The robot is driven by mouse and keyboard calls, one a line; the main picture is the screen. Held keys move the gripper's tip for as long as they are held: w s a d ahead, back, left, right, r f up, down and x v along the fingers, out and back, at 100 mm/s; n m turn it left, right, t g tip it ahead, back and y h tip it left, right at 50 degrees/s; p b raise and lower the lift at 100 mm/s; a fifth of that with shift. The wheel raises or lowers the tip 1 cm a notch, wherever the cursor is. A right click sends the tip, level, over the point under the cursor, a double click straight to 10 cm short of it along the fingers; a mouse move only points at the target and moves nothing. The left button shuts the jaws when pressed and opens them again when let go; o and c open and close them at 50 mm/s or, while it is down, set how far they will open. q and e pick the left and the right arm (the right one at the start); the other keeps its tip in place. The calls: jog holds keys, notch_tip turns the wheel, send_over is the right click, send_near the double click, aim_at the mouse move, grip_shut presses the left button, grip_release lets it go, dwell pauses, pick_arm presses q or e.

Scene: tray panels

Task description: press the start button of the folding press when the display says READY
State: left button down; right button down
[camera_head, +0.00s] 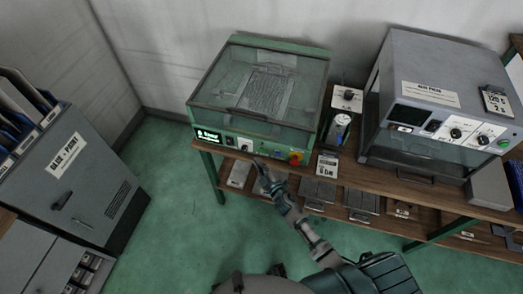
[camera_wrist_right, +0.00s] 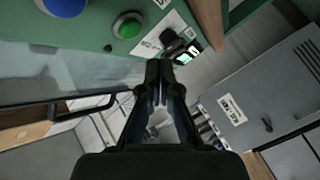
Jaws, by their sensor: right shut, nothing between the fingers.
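A green machine with a clear lid (camera_head: 262,88), which looks like the folding press, stands on the bench. Its small lit green display (camera_head: 208,135) is at the left of its front panel; the text is too small to read surely. The display also shows in the right wrist view (camera_wrist_right: 186,56). A green button (camera_wrist_right: 127,26) and a blue button (camera_wrist_right: 65,5) sit on the panel there. Which is the start button I cannot tell. My right gripper (camera_head: 259,164) is shut and empty, just in front of the panel; contact is unclear. My left gripper is out of view.
A red and yellow knob (camera_head: 296,158) is on the press panel's right. A small control box (camera_head: 346,98) and a grey machine (camera_head: 435,95) stand to the right. Grey trays (camera_head: 317,190) lie on the lower shelf. A grey cabinet (camera_head: 75,180) stands at left, with open floor between.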

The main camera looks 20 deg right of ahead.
jog(key=shift+s+a, duration=0.7)
jog(key=shift+s, duration=0.3)
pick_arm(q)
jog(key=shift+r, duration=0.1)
